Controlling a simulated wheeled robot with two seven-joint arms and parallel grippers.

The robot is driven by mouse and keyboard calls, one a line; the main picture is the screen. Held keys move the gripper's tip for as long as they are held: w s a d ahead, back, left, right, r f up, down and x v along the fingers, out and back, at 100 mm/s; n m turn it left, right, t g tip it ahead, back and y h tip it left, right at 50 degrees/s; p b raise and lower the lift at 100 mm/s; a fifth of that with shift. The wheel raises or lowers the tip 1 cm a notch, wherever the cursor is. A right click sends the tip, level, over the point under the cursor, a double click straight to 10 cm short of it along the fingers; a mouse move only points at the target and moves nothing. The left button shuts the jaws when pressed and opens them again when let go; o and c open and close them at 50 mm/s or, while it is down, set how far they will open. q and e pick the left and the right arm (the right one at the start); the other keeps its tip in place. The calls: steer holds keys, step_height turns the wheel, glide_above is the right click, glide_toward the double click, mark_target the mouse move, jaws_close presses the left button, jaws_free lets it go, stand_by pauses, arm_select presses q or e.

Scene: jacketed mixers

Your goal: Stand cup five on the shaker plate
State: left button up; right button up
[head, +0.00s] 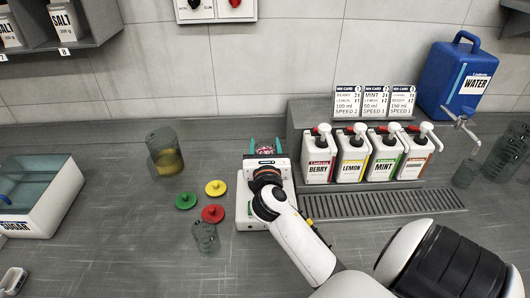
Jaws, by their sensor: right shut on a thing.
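My right gripper (265,146) is shut on a small cup with reddish contents (264,148). Only a sliver of the cup shows between the teal fingers; my gripper and wrist hide the rest, and I can read no number on it. A white machine (250,214), which looks like the shaker, stands beneath my right wrist. Its plate is hidden, so I cannot tell whether the cup touches it. A clear cup with yellow liquid (166,160) stands to the left. A clear, seemingly empty cup (206,239) is at the machine's front left. My left gripper is out of view.
Green (185,201), yellow (216,188) and red (212,213) lids lie left of the machine. Several pump bottles (353,156) stand right, behind a drain grate (383,204). A blue water jug (457,75) is at far right, a sugar bin (38,205) at left.

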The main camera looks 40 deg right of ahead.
step_height(320, 180, down, 3)
steer(key=shift+f+b, duration=0.1)
steer(key=shift+b, duration=0.25)
steer(key=o, duration=0.7)
steer(key=shift+f, duration=0.15)
steer(key=o, duration=0.5)
steer(key=shift+s+a, duration=0.1)
steer(key=shift+a, duration=0.05)
steer(key=v, duration=0.6)
steer(key=b+v, duration=0.1)
steer(key=v, duration=0.4)
steer(key=shift+s+a+r, duration=0.2)
steer(key=shift+s, duration=0.1)
